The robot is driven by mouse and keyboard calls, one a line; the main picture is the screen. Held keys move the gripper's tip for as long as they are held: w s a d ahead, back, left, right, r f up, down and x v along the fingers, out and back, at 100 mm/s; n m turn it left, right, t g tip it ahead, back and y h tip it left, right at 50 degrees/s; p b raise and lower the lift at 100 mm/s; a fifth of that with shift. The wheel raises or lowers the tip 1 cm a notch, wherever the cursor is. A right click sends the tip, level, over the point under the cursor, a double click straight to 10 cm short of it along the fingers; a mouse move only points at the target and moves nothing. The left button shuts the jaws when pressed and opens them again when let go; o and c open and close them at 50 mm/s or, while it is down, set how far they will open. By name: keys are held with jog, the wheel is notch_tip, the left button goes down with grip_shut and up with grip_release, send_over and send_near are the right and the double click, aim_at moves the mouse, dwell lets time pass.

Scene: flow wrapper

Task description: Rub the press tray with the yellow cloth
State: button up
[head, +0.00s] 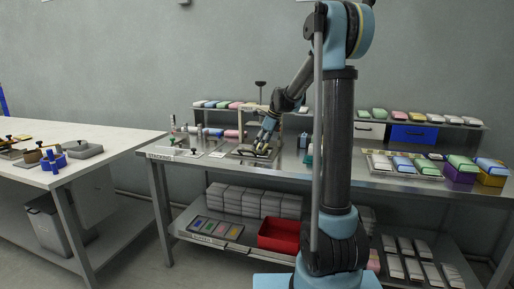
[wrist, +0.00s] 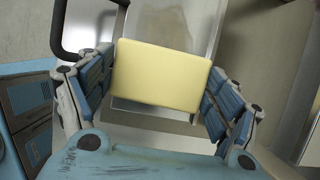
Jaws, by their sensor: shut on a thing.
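My gripper (head: 265,146) is at the metal bench, low over the press area left of my arm's column. In the wrist view its two blue-padded fingers are shut on the yellow cloth (wrist: 160,75), a pale yellow, folded, block-like piece. The press tray (wrist: 170,24) appears to be the shiny metal surface behind the cloth, with a brownish mark near the cloth's upper edge. The cloth hides much of it. In the head view the gripper covers most of the tray and the cloth is not clear. I cannot tell whether cloth and tray touch.
A shelf with several coloured packs (head: 420,116) runs behind the bench. More packs sit on a tray at the bench's right. A red bin (head: 280,236) is on the lower shelf. A white-topped table (head: 80,135) with tools stands at left. A dark curved handle (wrist: 62,30) is near my left finger.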

jog(key=shift+s+d+r, duration=0.1)
jog(key=shift+s+d, duration=0.05)
jog(key=shift+d, duration=0.4)
jog(key=shift+s+d, duration=0.15)
jog(key=shift+d, duration=0.35)
jog(key=shift+w+r, duration=0.1)
jog(key=shift+r, duration=0.45)
jog(key=shift+a+r, duration=0.2)
jog(key=shift+r, duration=2.1)
jog(key=shift+d+r, duration=0.1)
jog(key=shift+r, duration=0.7)
